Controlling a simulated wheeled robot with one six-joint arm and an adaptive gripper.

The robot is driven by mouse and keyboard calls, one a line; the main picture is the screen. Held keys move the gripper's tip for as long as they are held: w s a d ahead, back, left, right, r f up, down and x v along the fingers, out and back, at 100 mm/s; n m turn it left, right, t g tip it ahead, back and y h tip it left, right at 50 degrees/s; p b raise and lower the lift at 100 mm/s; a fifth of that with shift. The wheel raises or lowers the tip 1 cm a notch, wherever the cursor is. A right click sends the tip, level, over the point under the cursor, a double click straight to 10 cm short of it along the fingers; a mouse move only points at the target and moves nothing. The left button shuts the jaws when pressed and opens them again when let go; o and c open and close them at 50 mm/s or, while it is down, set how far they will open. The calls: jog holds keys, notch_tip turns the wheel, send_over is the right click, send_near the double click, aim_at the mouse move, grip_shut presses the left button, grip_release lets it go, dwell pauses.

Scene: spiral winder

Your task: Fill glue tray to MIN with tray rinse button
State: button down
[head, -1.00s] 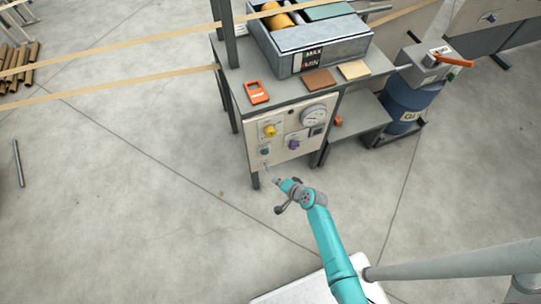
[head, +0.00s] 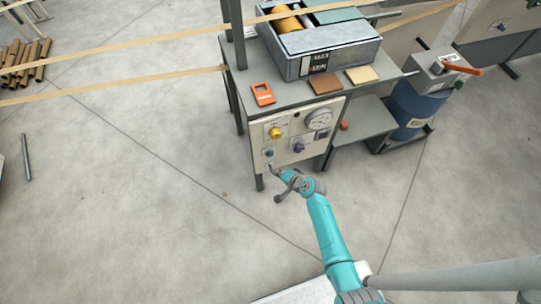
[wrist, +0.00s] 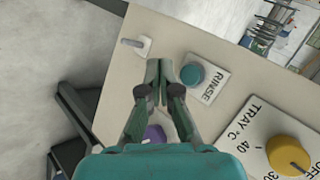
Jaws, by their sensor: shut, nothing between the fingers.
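The round teal rinse button (wrist: 191,75), on a white plate marked RINSE, is just right of my fingertips in the wrist view. It shows small on the cream control panel (head: 268,153) in the head view. My gripper (wrist: 162,72) is shut and empty in front of the panel; whether it touches the panel I cannot tell. In the head view my gripper (head: 279,172) is at the panel's lower left corner, below the button. The grey glue tray (head: 345,55) sits on the stand above, with a MAX/MIN label (head: 314,62) on its front. The glue level cannot be made out.
A yellow TRAY °C knob (wrist: 288,155), a purple knob (wrist: 154,134) and a small metal toggle (wrist: 133,43) surround the button. A gauge (head: 319,119) is at the panel's upper right. A blue drum (head: 412,108) stands right.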

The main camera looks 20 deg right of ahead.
jog(key=shift+w, duration=2.65)
jog(key=shift+w, duration=0.1)
jog(key=shift+w, duration=0.3)
jog(key=shift+w, duration=0.45)
dwell(1.5)
jog(key=shift+s, duration=0.15)
dwell(1.3)
jog(key=shift+s, duration=0.7)
jog(key=shift+s, duration=0.1)
jog(key=shift+s, duration=2.4)
